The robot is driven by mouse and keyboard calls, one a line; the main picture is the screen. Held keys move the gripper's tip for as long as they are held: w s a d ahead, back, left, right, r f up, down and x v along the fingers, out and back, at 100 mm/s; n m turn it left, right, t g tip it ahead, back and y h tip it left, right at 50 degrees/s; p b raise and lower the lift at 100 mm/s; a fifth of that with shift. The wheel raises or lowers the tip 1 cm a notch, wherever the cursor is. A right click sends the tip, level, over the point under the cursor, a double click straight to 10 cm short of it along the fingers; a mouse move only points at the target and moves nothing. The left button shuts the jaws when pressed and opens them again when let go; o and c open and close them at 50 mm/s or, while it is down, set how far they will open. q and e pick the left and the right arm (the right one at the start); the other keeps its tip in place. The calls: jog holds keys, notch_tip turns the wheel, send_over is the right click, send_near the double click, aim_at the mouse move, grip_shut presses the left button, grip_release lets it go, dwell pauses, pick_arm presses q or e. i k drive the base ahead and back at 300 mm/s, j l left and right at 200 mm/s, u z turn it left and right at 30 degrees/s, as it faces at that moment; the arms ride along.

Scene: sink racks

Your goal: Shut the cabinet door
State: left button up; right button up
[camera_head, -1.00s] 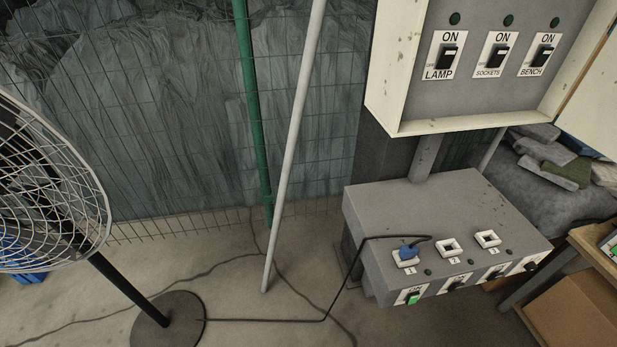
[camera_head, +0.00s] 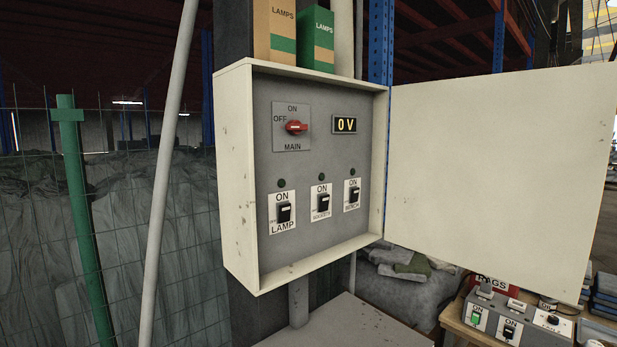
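The cabinet (camera_head: 234,180) is a cream metal box on a post, with a grey panel inside. Its door (camera_head: 500,180) is swung wide open to the right, hinged at the cabinet's right edge. On the panel are a red MAIN rotary switch (camera_head: 296,127), a display reading 0 V (camera_head: 345,125), and three black switches marked LAMP (camera_head: 284,213), a blurred label (camera_head: 323,203) and another blurred label (camera_head: 353,195). Neither of my grippers shows in the head view.
Two LAMPS cartons (camera_head: 316,40) stand on top of the cabinet. A grey box top (camera_head: 340,325) lies below it. A bench with switch boxes (camera_head: 510,318) and a RAGS box stands under the door. A pale pole (camera_head: 168,170) and mesh fence are at left.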

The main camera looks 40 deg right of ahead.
aim_at(501, 176)
jog(key=l+z, duration=0.15)
jog(key=l, duration=0.35)
jog(key=i+l+z, duration=0.15)
jog(key=l, duration=0.3)
jog(key=l+z, duration=0.15)
jog(key=l, duration=0.3)
jog(key=i, duration=0.05)
